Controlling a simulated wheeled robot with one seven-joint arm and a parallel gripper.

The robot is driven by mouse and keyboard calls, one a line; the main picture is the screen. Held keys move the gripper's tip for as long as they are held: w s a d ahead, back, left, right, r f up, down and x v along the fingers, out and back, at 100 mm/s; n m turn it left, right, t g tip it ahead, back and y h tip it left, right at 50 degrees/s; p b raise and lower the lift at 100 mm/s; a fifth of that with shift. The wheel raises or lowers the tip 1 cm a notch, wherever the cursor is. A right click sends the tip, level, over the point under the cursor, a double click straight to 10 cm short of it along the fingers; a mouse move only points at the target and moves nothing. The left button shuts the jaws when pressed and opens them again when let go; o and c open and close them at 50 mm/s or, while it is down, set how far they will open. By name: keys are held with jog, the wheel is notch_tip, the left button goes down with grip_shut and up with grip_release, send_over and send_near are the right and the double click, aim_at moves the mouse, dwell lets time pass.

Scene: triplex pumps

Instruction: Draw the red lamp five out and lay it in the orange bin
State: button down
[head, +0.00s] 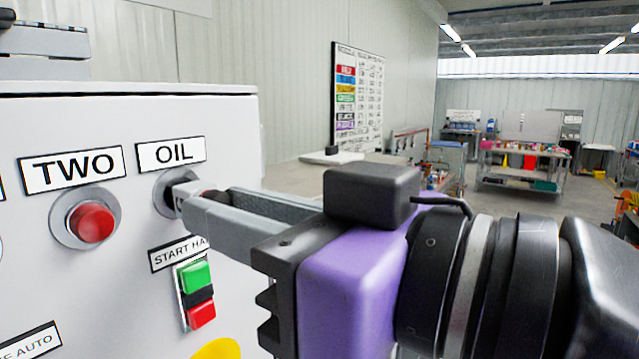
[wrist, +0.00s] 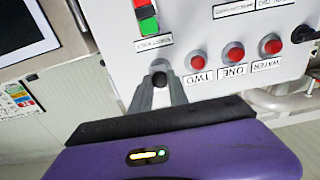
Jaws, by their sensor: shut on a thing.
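My gripper (head: 194,200) is at the white panel, its fingers shut on a lamp (head: 213,195) under the OIL label (head: 171,153). In the wrist view, the lamp (wrist: 160,79) looks black between the fingertips, in front of the ring. No label reading five is visible. I cannot make out the orange bin in either view.
A red lamp labelled TWO (head: 91,222) sits left of the held one. Lamps ONE (wrist: 233,53) and WATER (wrist: 271,45) show in the wrist view. A green and red start switch (head: 196,292) is just below my fingers. A workbench (head: 522,155) with coloured bins stands far right.

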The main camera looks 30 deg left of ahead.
jog(key=shift+s+d, duration=0.1)
jog(key=shift+d, duration=1.45)
